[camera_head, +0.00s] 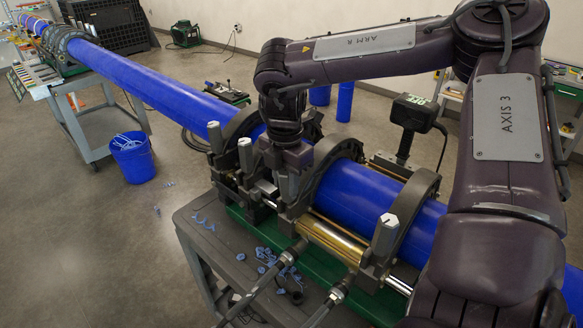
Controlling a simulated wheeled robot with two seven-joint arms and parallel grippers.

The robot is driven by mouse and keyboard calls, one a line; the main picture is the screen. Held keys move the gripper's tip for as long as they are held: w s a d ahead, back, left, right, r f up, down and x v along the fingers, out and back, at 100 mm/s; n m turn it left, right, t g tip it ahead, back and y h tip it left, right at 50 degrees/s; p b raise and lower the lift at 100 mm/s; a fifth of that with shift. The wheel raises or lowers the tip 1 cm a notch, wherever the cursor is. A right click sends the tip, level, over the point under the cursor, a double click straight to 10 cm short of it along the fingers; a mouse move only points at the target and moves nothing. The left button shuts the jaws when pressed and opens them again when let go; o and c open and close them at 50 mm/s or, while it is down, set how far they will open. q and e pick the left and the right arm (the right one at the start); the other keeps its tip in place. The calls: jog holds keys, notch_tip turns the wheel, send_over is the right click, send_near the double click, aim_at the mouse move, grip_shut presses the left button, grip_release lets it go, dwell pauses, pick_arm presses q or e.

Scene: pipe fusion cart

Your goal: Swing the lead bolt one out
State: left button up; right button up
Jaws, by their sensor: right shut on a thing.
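The pipe fusion machine holds a long blue pipe (367,197) in several dark ring clamps. Upright bolts with pale tops stand at the clamps' near side: one at the left (215,137), one beside it (246,157) and one at the right (387,238). My right gripper (288,188) points down at the near side of the middle clamps. It is shut on a clamp bolt there, mostly hidden by the gripper; I cannot read which bolt is lead bolt one. My left gripper is not in view.
A grey cart (200,222) carries the machine, with blue shavings on its top. Two hoses (262,284) run off the front. A blue bucket (133,160) stands on the floor at left. A black boxed device (414,112) rises behind the pipe.

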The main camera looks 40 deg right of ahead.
jog(key=shift+a, duration=0.35)
jog(key=shift+s+a+f+b, duration=0.1)
jog(key=shift+a+f+b, duration=0.1)
jog(key=shift+a+b, duration=0.25)
jog(key=shift+a+f+b, duration=0.15)
jog(key=shift+a+b, duration=0.1)
jog(key=shift+a, duration=0.4)
jog(key=shift+a+f, duration=0.1)
